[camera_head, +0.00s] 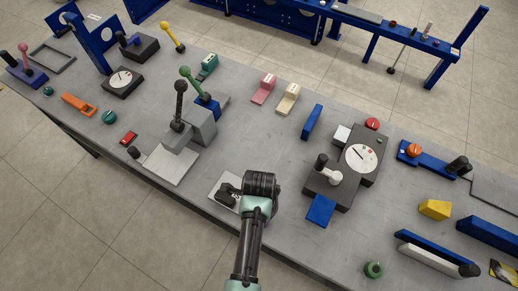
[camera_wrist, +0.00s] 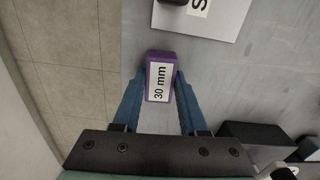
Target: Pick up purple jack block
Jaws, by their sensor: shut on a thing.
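The purple jack block (camera_wrist: 159,57) has a white label reading "30 mm" and shows in the middle of the wrist view. My gripper (camera_wrist: 160,80) has its two blue fingers on either side of the block, shut on it. I cannot tell whether the block touches the table or is raised. In the head view my gripper (camera_head: 232,192) is over the table's front edge area, and the block is hidden there by my gripper and arm.
A white plate with a black part (camera_wrist: 227,18) lies just beyond the block. A dark gauge device (camera_head: 334,188) stands to the right in the head view, and a grey lever fixture (camera_head: 200,127) to the left.

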